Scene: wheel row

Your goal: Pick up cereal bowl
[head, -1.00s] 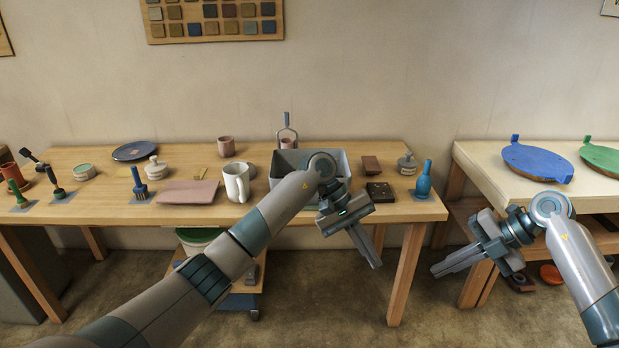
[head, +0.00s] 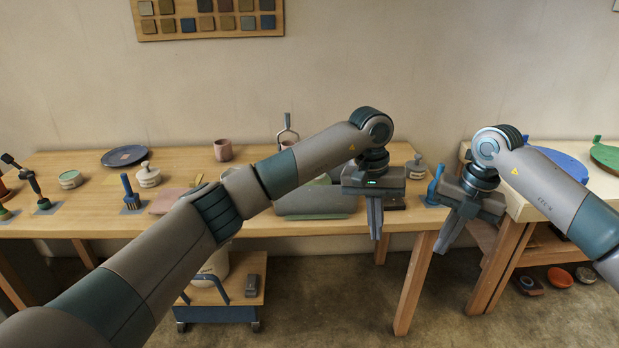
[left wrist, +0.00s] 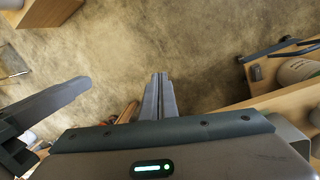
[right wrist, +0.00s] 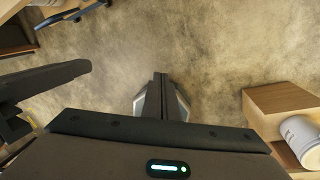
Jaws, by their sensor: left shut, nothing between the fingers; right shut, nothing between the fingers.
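No thing in view can be surely told as the cereal bowl. Small round dishes lie low under the right table: an orange-red one (head: 560,278) and a grey one (head: 586,273), too small to make out well. A pink cup (head: 222,150) stands at the back of the left table. My left gripper (head: 377,236) is shut and empty, pointing down before the left table's front edge; its fingers show in the left wrist view (left wrist: 160,80). My right gripper (head: 442,250) is shut and empty near the gap between tables; its fingers show in the right wrist view (right wrist: 162,82).
The left wooden table (head: 60,222) holds a grey bin (head: 315,203), a dark blue plate (head: 124,156), a lidded jar (head: 148,175) and tools. The right table (head: 526,208) bears a blue board (head: 560,163). A low cart (head: 215,308) stands under the left table. Floor in front is clear.

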